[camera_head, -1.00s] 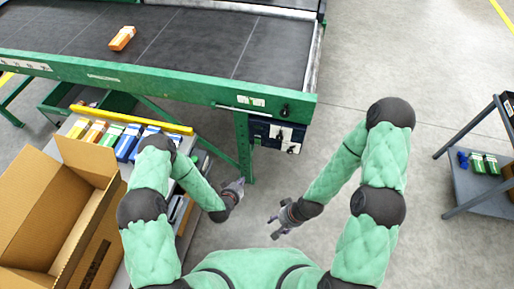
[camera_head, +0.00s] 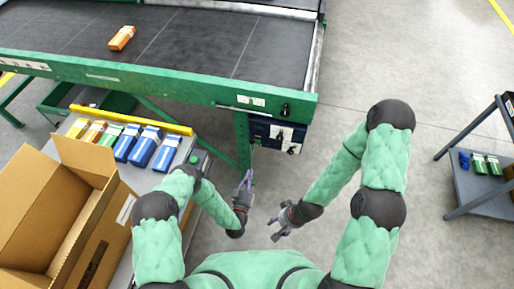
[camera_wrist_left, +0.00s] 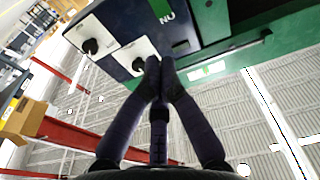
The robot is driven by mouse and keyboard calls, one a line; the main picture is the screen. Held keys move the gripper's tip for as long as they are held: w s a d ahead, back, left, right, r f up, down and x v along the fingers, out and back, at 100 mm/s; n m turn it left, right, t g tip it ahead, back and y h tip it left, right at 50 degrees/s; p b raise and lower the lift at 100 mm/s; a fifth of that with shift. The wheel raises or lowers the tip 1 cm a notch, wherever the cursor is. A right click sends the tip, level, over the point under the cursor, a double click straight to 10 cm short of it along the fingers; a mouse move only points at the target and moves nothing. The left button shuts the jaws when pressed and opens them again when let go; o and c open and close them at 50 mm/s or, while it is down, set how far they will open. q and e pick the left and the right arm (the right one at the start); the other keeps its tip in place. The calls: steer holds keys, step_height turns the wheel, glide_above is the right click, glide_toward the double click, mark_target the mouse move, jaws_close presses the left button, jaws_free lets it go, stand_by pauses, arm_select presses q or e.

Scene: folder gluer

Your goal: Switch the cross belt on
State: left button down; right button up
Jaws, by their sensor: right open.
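The belt (camera_head: 200,40) is a dark conveyor in a green frame (camera_head: 180,85). A dark blue control box (camera_head: 262,130) hangs under its near right corner, with two white plates carrying black knobs (camera_head: 291,150). In the left wrist view the two knobs (camera_wrist_left: 90,46) (camera_wrist_left: 138,64) show on the box face. My left gripper (camera_head: 247,174) points up toward the box from below, apart from it in the head view. In the wrist view its fingertips (camera_wrist_left: 160,64) are together, empty, and overlap the nearer plate's edge; contact cannot be told. My right gripper (camera_head: 279,220) is open and empty, lower right.
An orange carton (camera_head: 121,38) lies on the belt. A table with several coloured cartons (camera_head: 145,147) and an open cardboard box (camera_head: 50,210) stands at left, close to my left arm. A shelf cart (camera_head: 480,200) stands at right. The floor between is clear.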

mark_target(259, 142)
arm_select(q)
steer(key=shift+w, duration=0.1)
steer(key=b+x, duration=0.4)
steer(key=x, duration=1)
steer(key=shift+b, duration=0.35)
arm_select(e)
step_height(259, 142, down, 5)
steer(key=shift+r, duration=0.15)
